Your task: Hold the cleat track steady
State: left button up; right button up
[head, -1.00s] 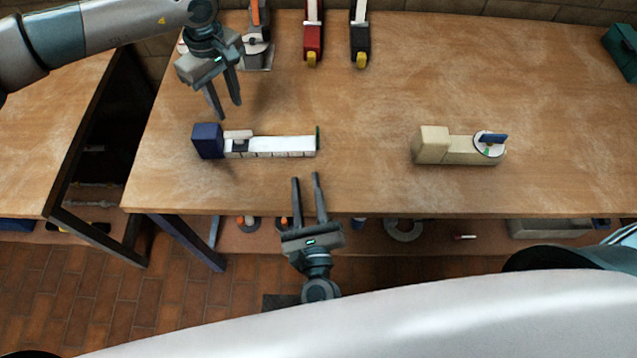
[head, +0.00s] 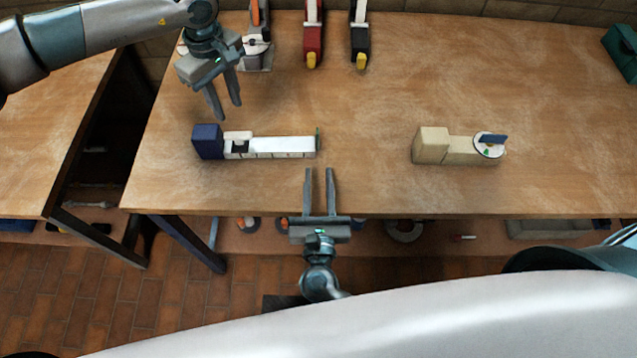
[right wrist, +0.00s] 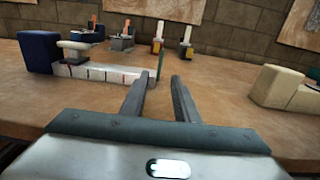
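The cleat track (head: 284,147) is a white strip with dark marks, lying left to right on the workbench. A dark blue block (head: 208,142) stands at its left end, a white slider-like piece (head: 238,136) sits near that block, and a thin green plate (head: 317,139) closes its right end. The track also shows in the right wrist view (right wrist: 110,75). My left gripper (head: 226,108) is open and empty above the bench, behind the blue block. My right gripper (head: 320,172) is open and empty at the bench's front edge, in front of the track's right end, not touching it.
A beige block fixture (head: 431,145) with a round dial (head: 489,145) stands to the right. Red (head: 313,45) and black (head: 360,45) tools with yellow tips stand at the back. A green box (head: 622,50) is at the far right. The bench between track and beige fixture is clear.

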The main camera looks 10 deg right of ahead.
jog(key=w+d, duration=0.1)
jog(key=w, duration=0.4)
jog(key=w+d, duration=0.1)
jog(key=w, duration=0.4)
jog(key=w+d, duration=0.1)
jog(key=w, duration=0.4)
jog(key=shift+w, duration=0.35)
jog(key=shift+c, duration=0.3)
grip_shut()
pick_arm(q)
jog(key=shift+o, duration=0.6)
jog(key=a+n+h, duration=0.1)
jog(key=n, duration=0.1)
jog(key=a+n+h, duration=0.2)
jog(key=n, duration=0.1)
jog(key=w+a+r+n+h, duration=0.1)
jog(key=a+n, duration=0.1)
jog(key=shift+a+n+g+h, duration=0.15)
jog(key=shift+n+g+h, duration=0.15)
jog(key=shift+n+g, duration=0.1)
